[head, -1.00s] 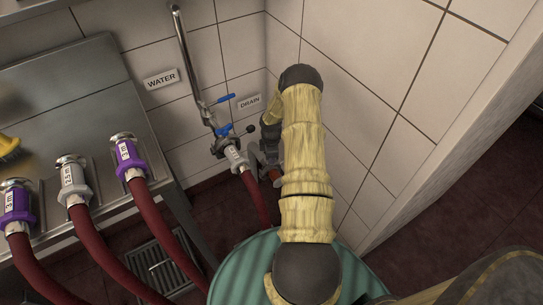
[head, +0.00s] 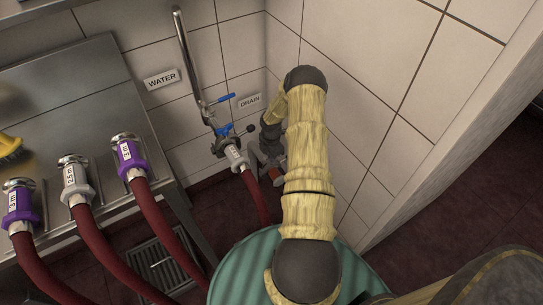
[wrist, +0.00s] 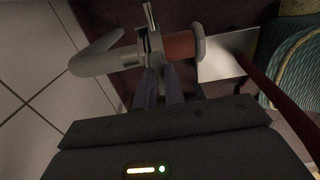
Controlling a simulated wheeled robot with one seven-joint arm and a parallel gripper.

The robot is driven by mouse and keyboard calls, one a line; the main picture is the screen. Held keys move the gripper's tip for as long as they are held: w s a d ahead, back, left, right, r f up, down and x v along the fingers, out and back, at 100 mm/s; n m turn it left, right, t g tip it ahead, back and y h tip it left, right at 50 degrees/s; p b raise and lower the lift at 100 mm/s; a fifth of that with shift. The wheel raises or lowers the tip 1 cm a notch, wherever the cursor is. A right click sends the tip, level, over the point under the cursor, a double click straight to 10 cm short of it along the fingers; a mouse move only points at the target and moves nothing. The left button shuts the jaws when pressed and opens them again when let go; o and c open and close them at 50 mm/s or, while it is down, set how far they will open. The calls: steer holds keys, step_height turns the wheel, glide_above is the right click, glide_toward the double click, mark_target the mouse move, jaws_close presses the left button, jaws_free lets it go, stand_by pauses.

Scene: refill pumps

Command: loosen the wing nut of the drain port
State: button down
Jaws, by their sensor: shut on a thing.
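The drain port shows in the wrist view as a grey bent pipe (wrist: 95,62) joined by a clamp to a reddish-brown stub (wrist: 181,47) with a grey flange. The clamp's wing nut (wrist: 155,45) is at the tips of my gripper (wrist: 160,70); the fingers are close together and shut on it. Fingers and shadow hide part of the nut, and I cannot tell how far it is turned. In the head view my gripper (head: 266,157) is beside the port, below the DRAIN sign (head: 249,101), largely hidden by my arm.
The water valve (head: 222,140) with blue handles and a red hose stands just left of my gripper. A steel bench (head: 75,95) holds several hose ends (head: 130,158). A green ribbed drum (head: 245,262) stands below my arm. Tiled walls close in behind and right.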

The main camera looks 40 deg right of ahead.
steer(key=shift+w, duration=0.1)
steer(key=c, duration=1.5)
jaws_free()
step_height(320, 180, up, 17)
steer(key=p, duration=0.2)
steer(key=shift+a+r+p, duration=0.1)
steer(key=shift+r+p, duration=0.1)
steer(key=shift+p, duration=0.1)
